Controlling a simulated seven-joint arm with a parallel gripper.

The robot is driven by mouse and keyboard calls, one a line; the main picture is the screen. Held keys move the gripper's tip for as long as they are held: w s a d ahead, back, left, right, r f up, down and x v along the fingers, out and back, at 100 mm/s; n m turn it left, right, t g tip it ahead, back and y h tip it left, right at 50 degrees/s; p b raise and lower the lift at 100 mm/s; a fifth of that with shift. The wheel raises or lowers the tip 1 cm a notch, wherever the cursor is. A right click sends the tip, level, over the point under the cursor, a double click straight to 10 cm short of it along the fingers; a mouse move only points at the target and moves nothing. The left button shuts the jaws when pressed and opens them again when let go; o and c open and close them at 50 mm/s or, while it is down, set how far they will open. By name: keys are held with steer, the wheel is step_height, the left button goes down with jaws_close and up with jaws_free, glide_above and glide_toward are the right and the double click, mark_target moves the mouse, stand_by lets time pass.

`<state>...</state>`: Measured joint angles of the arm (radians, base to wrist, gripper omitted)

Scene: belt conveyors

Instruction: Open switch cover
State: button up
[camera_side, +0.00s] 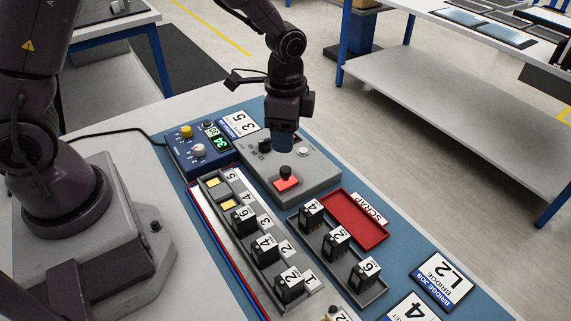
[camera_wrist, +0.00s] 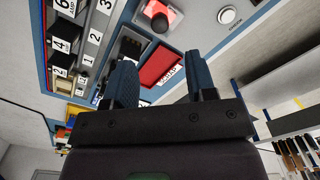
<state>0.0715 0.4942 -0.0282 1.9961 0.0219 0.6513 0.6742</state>
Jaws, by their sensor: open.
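A grey control box (camera_side: 300,181) stands on the blue mat. On it are a red square with a dark knob (camera_side: 287,178), a small black switch part (camera_side: 265,146) and a round pale button (camera_side: 303,151). I cannot tell for sure which part is the switch cover. The wrist view shows the red square and knob (camera_wrist: 157,14) at the top, with the round button (camera_wrist: 227,15) to the right. My gripper (camera_side: 280,143) points down over the back part of the box, its blue fingers apart and empty. Both fingers also show in the wrist view (camera_wrist: 162,82).
A blue panel (camera_side: 200,150) with knobs and a green display stands left of the box. A rail of numbered black blocks (camera_side: 262,245), a tray of blocks (camera_side: 362,297) and a red scrap tray (camera_side: 345,222) lie in front. Sign cards (camera_side: 441,281) lie at right.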

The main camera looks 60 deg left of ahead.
mark_target(286, 169)
step_height(286, 169, down, 9)
steer(key=shift+r, duration=0.1)
stand_by(0.3)
